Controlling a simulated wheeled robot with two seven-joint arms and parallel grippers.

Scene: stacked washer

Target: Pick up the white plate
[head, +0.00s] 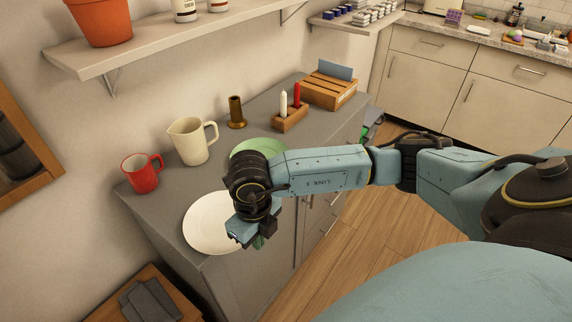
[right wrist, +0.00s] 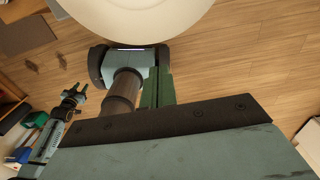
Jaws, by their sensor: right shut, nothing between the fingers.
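The white plate (head: 207,225) lies on the front left part of the grey cabinet top, close to its edge. Its pale rim also shows at the top of the right wrist view (right wrist: 140,15). My right gripper (head: 243,238) is shut and empty at the plate's right side, and with the wrist hides part of it. I cannot tell whether it touches the rim. The gripper also shows in the right wrist view (right wrist: 128,62), just below the rim. What looks like my left gripper (right wrist: 74,95) is small at the left of that view; its jaws are unclear.
A green plate (head: 262,147) lies behind my right wrist. A red mug (head: 140,174), a cream pitcher (head: 190,142), a brown candlestick (head: 236,112) and a wooden candle holder (head: 290,119) stand along the wall side. A wall shelf (head: 150,40) hangs above. The wooden floor to the right is open.

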